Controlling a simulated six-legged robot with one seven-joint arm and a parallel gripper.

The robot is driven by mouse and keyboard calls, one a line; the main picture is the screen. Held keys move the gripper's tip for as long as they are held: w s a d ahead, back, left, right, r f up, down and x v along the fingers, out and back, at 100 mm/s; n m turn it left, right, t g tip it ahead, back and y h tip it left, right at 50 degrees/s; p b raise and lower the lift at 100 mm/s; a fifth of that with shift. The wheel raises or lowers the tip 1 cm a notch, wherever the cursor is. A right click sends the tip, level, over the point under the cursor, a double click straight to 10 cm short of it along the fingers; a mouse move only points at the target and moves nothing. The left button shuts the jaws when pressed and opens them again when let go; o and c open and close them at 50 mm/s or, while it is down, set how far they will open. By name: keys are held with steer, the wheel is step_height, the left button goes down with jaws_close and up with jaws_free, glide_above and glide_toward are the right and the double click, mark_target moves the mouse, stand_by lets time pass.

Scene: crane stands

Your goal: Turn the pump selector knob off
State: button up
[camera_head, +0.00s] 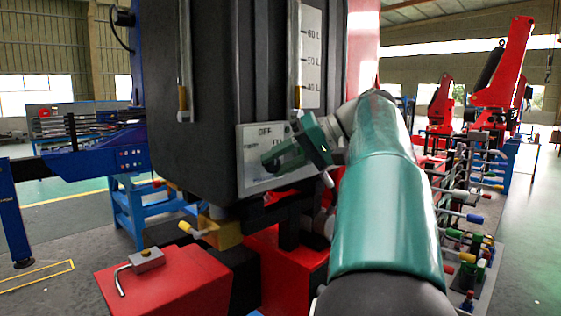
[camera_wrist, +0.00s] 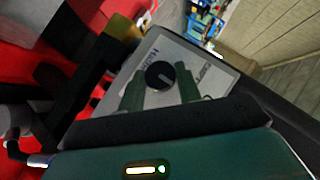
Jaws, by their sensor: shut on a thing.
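The pump selector knob (camera_wrist: 159,73) is a round black knob with a pale pointer line, set on a light grey label plate (camera_wrist: 207,77) with printed words. In the head view the plate (camera_head: 252,181) is on the lower front of a large black tank, with "OFF" legible near its top. My green gripper (camera_head: 270,160) covers the knob there. In the wrist view my gripper (camera_wrist: 160,83) has one finger on each side of the knob, shut on it. The pointer's exact setting against the words is hard to read.
The black tank (camera_head: 216,95) has a litre scale (camera_head: 311,55) above the plate. A red block with a metal handle (camera_head: 146,260) and a yellow valve part (camera_head: 220,232) are below. Racks with coloured-tipped rods (camera_head: 470,215) stand at right. Floor at far right is clear.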

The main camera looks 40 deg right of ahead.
steer(key=o, duration=0.9)
steer(key=shift+o, duration=0.2)
steer(key=v, duration=1.2)
stand_by(0.6)
